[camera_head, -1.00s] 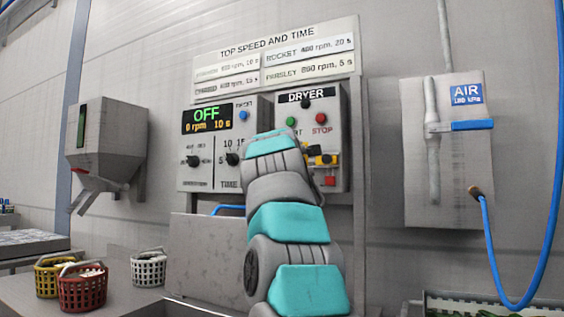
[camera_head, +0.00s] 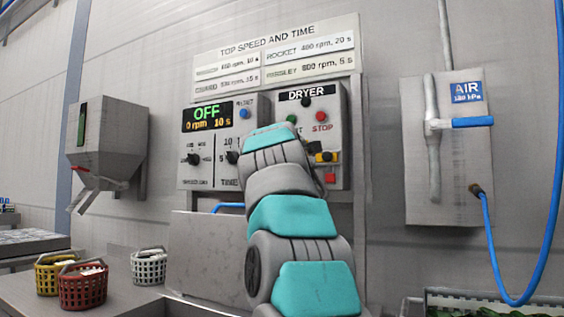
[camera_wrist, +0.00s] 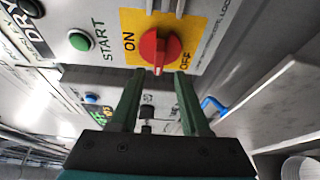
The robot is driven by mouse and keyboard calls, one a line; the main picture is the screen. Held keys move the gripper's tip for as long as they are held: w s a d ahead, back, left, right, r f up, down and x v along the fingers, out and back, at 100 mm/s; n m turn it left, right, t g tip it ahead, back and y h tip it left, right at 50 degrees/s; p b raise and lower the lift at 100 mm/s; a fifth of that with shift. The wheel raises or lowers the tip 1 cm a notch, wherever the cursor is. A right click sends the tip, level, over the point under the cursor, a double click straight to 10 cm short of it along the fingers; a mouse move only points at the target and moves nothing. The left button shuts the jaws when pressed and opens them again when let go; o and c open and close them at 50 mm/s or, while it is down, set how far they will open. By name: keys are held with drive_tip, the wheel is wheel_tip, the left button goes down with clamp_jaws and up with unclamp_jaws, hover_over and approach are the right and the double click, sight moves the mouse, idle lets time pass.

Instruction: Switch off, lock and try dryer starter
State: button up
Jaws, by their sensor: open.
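The dryer starter box (camera_head: 339,118) hangs on the wall panel under a DRYER label. It has a red STOP button (camera_head: 320,116) and a green START button, partly behind my arm; START shows clearly in the wrist view (camera_wrist: 81,40). In the wrist view a red rotary switch (camera_wrist: 157,46) sits on a yellow plate (camera_wrist: 133,22) marked ON and OFF. The head view mostly hides the gripper behind my arm. A small red block (camera_head: 330,176) shows below the plate.
Left of the starter, a spinner control box (camera_head: 211,143) reads OFF, 0 rpm, 10 s. An air valve box (camera_head: 445,150) with a blue hose is at right. Red, yellow and white baskets (camera_head: 83,289) stand on the bench at left. A pale ledge (camera_wrist: 270,105) lies right in the wrist view.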

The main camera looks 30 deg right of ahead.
drive_tip(key=shift+b+v, duration=0.5)
drive_tip(key=shift+v, duration=2.35)
